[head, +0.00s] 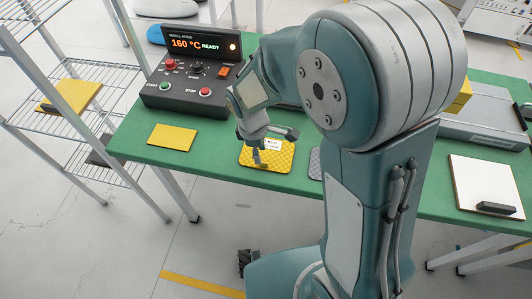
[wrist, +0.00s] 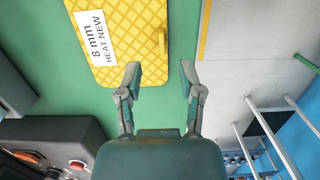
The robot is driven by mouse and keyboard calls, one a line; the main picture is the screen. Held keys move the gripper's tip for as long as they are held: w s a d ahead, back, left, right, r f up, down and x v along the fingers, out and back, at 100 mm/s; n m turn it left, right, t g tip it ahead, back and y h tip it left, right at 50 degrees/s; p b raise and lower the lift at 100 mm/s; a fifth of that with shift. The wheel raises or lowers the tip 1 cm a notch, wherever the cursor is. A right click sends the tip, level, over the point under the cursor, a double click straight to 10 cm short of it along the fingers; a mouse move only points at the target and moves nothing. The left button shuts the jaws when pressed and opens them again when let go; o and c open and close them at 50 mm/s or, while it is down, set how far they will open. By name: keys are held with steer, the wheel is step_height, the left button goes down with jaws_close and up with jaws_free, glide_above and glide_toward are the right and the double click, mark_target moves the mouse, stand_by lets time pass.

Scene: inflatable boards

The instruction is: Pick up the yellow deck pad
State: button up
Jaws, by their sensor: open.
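The yellow deck pad (head: 282,156) lies flat on the green table near its front edge. It has a diamond texture and a white label reading "8 mm HEAT NEW". In the wrist view the pad (wrist: 135,55) lies beyond my fingertips, mostly toward the left finger, with a small raised yellow tab (wrist: 162,40) at its right side.
A plain yellow sheet (head: 172,137) lies left of the pad. A grey pad (head: 314,164), partly behind my arm, lies to the right. A control box (head: 190,85) reading "160 °C READY" stands behind. A white board (head: 485,186) lies at far right.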

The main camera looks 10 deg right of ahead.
mark_target(263, 162)
steer(key=f, duration=0.3)
steer(key=d+f, duration=0.1)
steer(key=f, duration=0.1)
steer(key=shift+s, duration=0.25)
jaws_close()
